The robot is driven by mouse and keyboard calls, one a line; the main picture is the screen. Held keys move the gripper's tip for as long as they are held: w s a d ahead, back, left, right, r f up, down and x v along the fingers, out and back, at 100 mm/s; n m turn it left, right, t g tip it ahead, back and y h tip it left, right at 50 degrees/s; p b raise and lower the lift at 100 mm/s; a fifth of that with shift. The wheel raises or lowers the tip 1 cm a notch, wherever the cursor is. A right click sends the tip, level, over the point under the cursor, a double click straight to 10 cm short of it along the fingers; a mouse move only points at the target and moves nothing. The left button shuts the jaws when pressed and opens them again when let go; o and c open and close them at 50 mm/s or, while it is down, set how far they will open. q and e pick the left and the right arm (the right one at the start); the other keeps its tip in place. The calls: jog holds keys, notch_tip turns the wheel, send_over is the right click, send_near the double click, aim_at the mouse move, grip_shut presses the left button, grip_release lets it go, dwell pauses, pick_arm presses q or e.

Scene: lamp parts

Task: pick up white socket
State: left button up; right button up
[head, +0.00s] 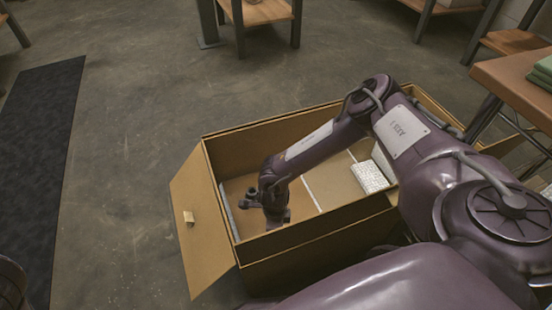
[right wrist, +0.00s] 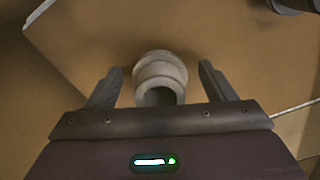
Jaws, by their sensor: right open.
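The white socket (right wrist: 160,70) shows in the right wrist view as a short, pale, ringed cylinder with a dark round opening facing the camera. It lies between the two spread fingers of my right gripper (right wrist: 160,80), with a gap on each side. My right gripper is open and holds nothing. In the head view my right arm reaches down into an open cardboard box (head: 325,217), with the gripper (head: 277,218) low near its left end. The socket cannot be made out there. My left gripper is not in view.
The box walls stand close around my right arm, with a flap (head: 198,218) folded out at left. A white textured block (head: 370,177) is in the box's right part. A dark part (head: 249,197) lies beside the gripper. A wooden table (head: 520,82) stands at right.

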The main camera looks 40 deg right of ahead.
jog(key=shift+f, duration=0.2)
jog(key=c, duration=1.1)
jog(key=shift+o, duration=0.2)
